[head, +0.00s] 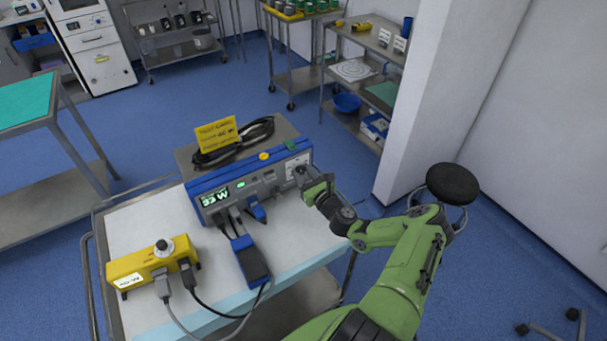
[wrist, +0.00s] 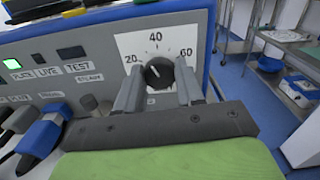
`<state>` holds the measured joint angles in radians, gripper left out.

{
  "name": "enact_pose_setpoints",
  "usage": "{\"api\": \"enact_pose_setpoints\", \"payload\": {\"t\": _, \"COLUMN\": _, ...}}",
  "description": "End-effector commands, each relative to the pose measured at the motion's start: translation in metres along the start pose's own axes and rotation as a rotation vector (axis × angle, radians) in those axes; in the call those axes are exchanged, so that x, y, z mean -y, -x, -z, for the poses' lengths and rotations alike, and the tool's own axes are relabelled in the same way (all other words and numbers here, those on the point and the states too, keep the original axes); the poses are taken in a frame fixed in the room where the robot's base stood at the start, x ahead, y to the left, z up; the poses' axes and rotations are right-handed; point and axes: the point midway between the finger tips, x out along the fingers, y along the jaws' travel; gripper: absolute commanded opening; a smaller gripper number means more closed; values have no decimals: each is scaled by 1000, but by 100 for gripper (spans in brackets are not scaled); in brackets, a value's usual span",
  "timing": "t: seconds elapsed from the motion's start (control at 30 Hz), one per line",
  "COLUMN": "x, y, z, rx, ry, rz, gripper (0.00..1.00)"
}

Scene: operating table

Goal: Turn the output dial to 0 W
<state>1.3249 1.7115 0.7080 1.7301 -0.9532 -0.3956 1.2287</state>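The output dial (wrist: 159,73) is a black knob on a white plate (wrist: 128,43) marked 20, 40 and 60. Its pale pointer mark leans up and left, between 20 and 40. The dial sits at the right end of the blue and grey generator (head: 250,185), whose green display (head: 215,197) reads 33 W. My gripper (wrist: 160,78) is at the dial, one finger on each side of it. The fingers look spread, with a narrow gap beside the knob; contact is not clear.
Blue plugs (wrist: 42,135) and cables stand left of my gripper. A yellow box (head: 150,268) with a knob sits at the cart's front left. A yellow sign (head: 216,134) and coiled black cable lie behind the generator. A wall corner and a black stool (head: 452,184) are to the right.

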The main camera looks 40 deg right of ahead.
Motion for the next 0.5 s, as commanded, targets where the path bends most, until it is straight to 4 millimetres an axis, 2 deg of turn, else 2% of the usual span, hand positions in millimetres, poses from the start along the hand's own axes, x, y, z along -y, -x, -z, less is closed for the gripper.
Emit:
{"api": "enact_pose_setpoints", "payload": {"t": 0.03, "x": 0, "y": 0, "z": 0, "rx": 0, "ry": 0, "rz": 0, "gripper": 17}}
{"api": "enact_pose_setpoints", "payload": {"t": 0.1, "x": 0, "y": 0, "z": 0, "rx": 0, "ry": 0, "rz": 0, "gripper": 7}}
{"api": "enact_pose_setpoints", "payload": {"t": 0.5, "x": 0, "y": 0, "z": 1, "rx": 0, "ry": 84, "rz": -1, "gripper": 7}}
